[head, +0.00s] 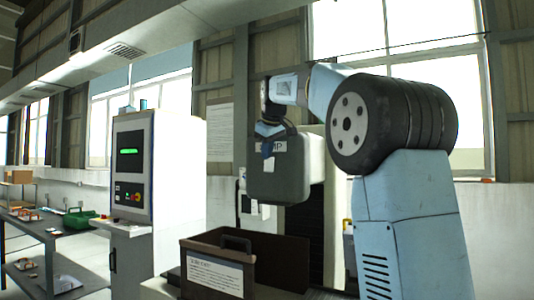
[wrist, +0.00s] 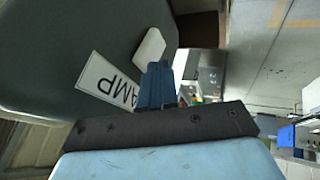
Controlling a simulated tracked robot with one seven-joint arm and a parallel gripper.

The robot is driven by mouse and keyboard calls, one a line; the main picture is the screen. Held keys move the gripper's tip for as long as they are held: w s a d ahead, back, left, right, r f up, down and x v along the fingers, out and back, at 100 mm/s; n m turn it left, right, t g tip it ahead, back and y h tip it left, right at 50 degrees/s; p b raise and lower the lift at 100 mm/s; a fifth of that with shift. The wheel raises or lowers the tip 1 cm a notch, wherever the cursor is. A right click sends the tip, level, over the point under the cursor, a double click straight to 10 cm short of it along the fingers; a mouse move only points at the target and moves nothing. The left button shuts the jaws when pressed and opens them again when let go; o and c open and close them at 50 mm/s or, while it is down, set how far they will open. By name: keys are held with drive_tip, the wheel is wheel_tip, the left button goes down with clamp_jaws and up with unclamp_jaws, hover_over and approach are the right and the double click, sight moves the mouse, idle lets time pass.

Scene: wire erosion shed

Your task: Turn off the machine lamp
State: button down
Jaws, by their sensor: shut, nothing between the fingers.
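The machine lamp is a dark grey box-shaped housing (head: 285,180) in the middle of the head view. Its white label, partly covered by my gripper, shows "MP" there and "AMP" in the wrist view. In the wrist view the housing (wrist: 70,45) fills the upper left. A white switch-like block (wrist: 150,46) sticks out near its edge, beside the label (wrist: 105,82). My gripper (wrist: 156,68) is shut and empty, its blue fingertips close to the block; I cannot tell if they touch. In the head view my gripper (head: 266,130) is at the housing's upper left.
A dark open box (head: 290,262) with a handle and a paper label stands below the lamp. A control cabinet (head: 132,165) with a green-lit screen stands to the left. A bench (head: 45,228) with small items and a green crate (head: 80,219) is at far left.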

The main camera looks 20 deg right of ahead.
drive_tip(key=a+v, duration=0.1)
drive_tip(key=v, duration=1)
drive_tip(key=shift+s+r, duration=0.2)
drive_tip(key=s+f+m, duration=0.3)
drive_tip(key=s+f, duration=1.4)
drive_tip(key=f, duration=0.3)
drive_tip(key=s+f+m+g, duration=0.1)
drive_tip(key=s+f+m, duration=0.3)
drive_tip(key=s+f, duration=1.2)
wheel_tip(320, 180, down, 4)
drive_tip(key=shift+s+f+g, duration=0.2)
drive_tip(key=shift+s+g, duration=0.1)
drive_tip(key=shift+s, duration=0.05)
drive_tip(key=c, duration=1.8)
unclamp_jaws()
drive_tip(key=shift+a, duration=0.1)
drive_tip(key=shift+c, duration=0.2)
